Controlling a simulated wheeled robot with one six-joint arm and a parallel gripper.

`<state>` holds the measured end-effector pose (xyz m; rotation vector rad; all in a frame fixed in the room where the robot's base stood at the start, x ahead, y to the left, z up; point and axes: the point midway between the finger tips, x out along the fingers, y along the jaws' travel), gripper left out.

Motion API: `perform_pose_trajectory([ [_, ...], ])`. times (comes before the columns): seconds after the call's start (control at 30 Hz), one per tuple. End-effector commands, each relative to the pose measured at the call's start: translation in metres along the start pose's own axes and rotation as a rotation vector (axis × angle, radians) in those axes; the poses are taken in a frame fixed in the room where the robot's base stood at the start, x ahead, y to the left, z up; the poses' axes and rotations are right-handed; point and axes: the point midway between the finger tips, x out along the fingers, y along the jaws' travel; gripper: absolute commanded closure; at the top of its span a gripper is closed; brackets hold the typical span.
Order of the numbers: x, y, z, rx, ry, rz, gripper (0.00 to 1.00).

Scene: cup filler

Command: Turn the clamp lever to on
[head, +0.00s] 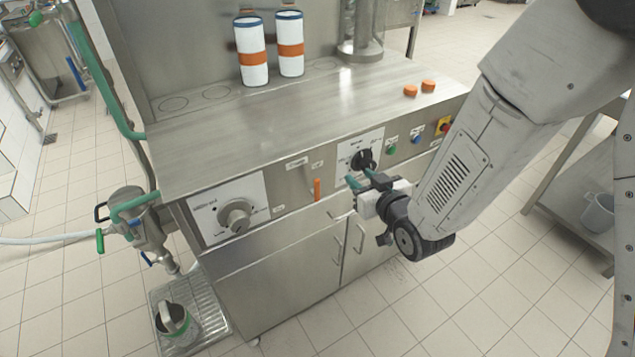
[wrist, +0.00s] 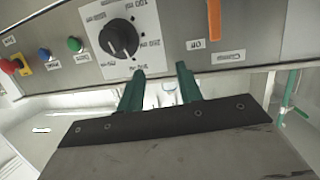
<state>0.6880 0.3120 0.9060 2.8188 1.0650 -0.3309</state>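The clamp lever (head: 317,189) is a short orange handle on the steel front panel, standing upright in the head view, below small labels. In the wrist view, where the print is upside down, the lever (wrist: 214,20) is at the top edge and partly cut off. The "Off" label (wrist: 196,44) and the "Clamp" label (wrist: 228,56) are near it. My gripper (head: 361,178) has green fingers, apart and empty, in front of the panel, right of the lever. In the wrist view the open gripper (wrist: 160,69) lies between the lever and the black knob, touching neither visibly.
The black knob (wrist: 118,38) on its white plate is close to my fingers. Green and blue buttons (head: 416,139) and a red stop button (head: 443,126) are further right. A large grey dial (head: 237,216) is left. Cabinet handles (head: 337,250) are below.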

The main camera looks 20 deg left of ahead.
Motion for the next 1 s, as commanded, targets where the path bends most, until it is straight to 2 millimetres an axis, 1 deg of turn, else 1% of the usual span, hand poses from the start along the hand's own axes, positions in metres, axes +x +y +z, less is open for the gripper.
perform_pose_trajectory([
  [0.03,0.004,-0.019,0.014,-0.002,0.040,-0.036,0.65],
  [0.1,0.005,-0.038,0.023,-0.002,0.105,-0.073,0.65],
  [0.2,0.004,-0.058,0.032,0.002,0.177,-0.111,0.65],
  [0.3,0.001,-0.069,0.037,0.007,0.221,-0.133,0.65],
  [0.37,0.002,-0.073,0.038,0.008,0.236,-0.139,0.65],
  [0.47,0.009,-0.076,0.035,0.009,0.248,-0.143,0.65],
  [0.8,0.059,-0.082,0.022,0.009,0.247,-0.142,0.65],
  [0.9,0.068,-0.083,0.020,0.009,0.246,-0.141,0.65],
  [1.0,0.073,-0.084,0.018,0.009,0.246,-0.141,0.65],
])
